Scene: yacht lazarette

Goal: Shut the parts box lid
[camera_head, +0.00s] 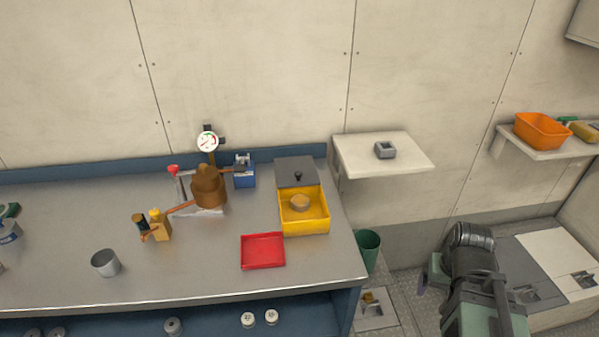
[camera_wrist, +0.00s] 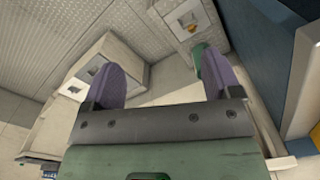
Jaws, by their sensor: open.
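The parts box (camera_head: 305,224) is a yellow open-topped box on the right part of the steel bench. Its grey lid (camera_head: 296,171) with a dark knob stands raised at the box's back edge, so the box is open. A round tan item (camera_head: 300,202) lies inside the box. My gripper (camera_wrist: 160,85) shows in the wrist view with its two purple fingers spread apart and nothing between them. In the head view my arm is at the lower right, off the bench and well away from the box. The fingertips are mostly hidden there.
A red tray (camera_head: 263,251) lies just in front of the box. A blue device (camera_head: 244,171) and brown pump-like assembly (camera_head: 208,187) with a gauge stand to its left. A wall shelf (camera_head: 382,155) juts out at right, above a green bin (camera_head: 368,249). A metal cup (camera_head: 105,263) stands front left.

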